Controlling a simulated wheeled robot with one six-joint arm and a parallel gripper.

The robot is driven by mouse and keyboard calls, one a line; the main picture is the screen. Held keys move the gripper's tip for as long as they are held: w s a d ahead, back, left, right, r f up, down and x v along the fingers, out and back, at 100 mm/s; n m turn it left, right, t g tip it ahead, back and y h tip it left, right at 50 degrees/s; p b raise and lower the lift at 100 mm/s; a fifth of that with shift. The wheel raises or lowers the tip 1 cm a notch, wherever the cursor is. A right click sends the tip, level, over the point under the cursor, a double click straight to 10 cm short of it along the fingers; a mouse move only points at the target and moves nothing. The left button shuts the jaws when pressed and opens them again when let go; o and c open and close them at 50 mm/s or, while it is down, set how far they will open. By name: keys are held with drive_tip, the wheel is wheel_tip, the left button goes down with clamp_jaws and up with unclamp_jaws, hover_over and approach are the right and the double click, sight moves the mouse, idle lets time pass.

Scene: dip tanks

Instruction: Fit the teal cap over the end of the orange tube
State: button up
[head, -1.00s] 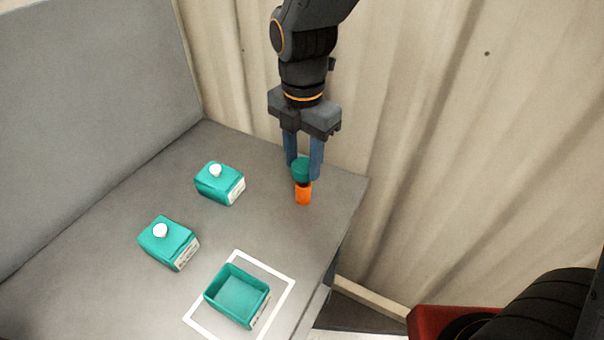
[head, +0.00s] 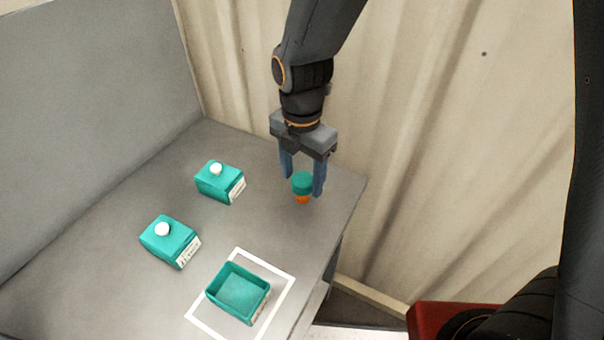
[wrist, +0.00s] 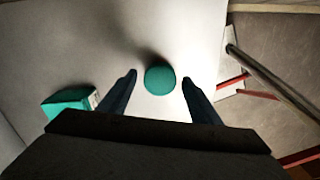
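The teal cap (head: 302,183) sits over the upper end of the orange tube (head: 302,199), which stands upright on the grey table. Only a short orange part shows below the cap. My gripper (head: 303,186) is open, with one blue finger on each side of the cap. In the wrist view the round teal cap top (wrist: 160,80) lies between the two fingertips (wrist: 160,76), with a gap on both sides. The tube is hidden under the cap there.
Two teal boxes with white knobs (head: 221,183) (head: 170,243) stand to the left. An open teal tank (head: 239,292) stands inside a white square outline (head: 283,292) at the front. The table's right edge is close to the tube; a curtain (head: 430,150) hangs behind.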

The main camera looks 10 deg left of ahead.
sight(302, 179)
wheel_tip(302, 179, up, 12)
drive_tip(key=b, duration=0.2)
drive_tip(key=shift+r+b, duration=0.15)
drive_tip(key=shift+b, duration=0.15)
idle(0.3)
drive_tip(key=s+d+f+m, duration=0.1)
drive_tip(key=d+f+m, duration=0.4)
drive_tip(key=d+m, duration=0.7)
drive_tip(key=s+d+f+m+t, duration=0.1)
drive_tip(key=d+f+m, duration=0.4)
drive_tip(key=d+m, duration=0.7)
drive_tip(key=m, duration=0.5)
drive_tip(key=shift+s+d, duration=0.15)
drive_tip(key=shift+s, duration=0.05)
